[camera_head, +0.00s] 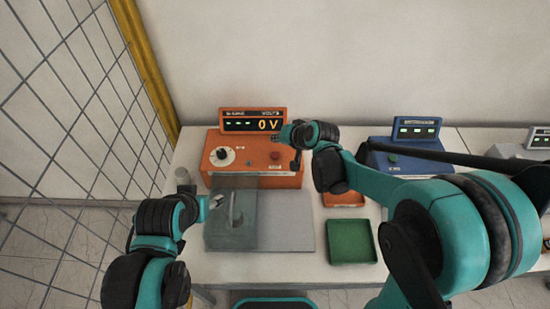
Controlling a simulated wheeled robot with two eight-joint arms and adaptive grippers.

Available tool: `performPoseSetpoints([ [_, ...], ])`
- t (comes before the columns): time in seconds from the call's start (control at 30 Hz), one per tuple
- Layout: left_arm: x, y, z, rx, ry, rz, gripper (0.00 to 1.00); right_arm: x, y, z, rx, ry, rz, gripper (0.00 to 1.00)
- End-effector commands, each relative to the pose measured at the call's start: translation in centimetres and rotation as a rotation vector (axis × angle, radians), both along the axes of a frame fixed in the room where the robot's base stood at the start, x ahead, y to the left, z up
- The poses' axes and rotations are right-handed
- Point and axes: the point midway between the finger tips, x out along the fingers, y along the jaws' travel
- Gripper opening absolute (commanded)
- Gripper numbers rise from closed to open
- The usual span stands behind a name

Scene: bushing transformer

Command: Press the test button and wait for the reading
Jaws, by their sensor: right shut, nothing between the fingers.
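The orange tester (254,183) stands at the back of the white table. Its display (253,121) reads 0 V. A dial with a white plate (222,156) is on the left of its sloped face, and a red button (275,155) is on the right. My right gripper (295,166) is shut and empty, over the tester's right part, just right of the red button; contact is not visible. My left gripper (217,202) is at the clear box (230,236) in front of the tester; whether it is open or shut is unclear.
A grey plate (287,222) lies right of the clear box. A green tray (352,242) and a partly hidden orange tray (343,199) lie further right. A blue device (405,162) stands behind my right arm. A wire mesh fence with a yellow post (148,65) bounds the left side.

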Motion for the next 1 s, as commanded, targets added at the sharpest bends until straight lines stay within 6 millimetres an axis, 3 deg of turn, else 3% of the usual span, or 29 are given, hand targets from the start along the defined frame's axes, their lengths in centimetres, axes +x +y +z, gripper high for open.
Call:
performPoseSetpoints([
  [0.1,0.0,0.0,-1.9,0.0,0.0,0.0,0.5,0.0,0.0,-2.3,0.0,0.0,0.0,0.0],
  [0.3,0.0,0.0,-3.8,0.0,0.0,0.0,0.5,0.0,0.0,-4.5,0.0,0.0,0.0,0.0],
  [1.0,0.0,0.0,-3.9,0.0,0.0,0.0,0.5,0.0,0.0,-4.8,0.0,0.0,0.0,0.0],
])
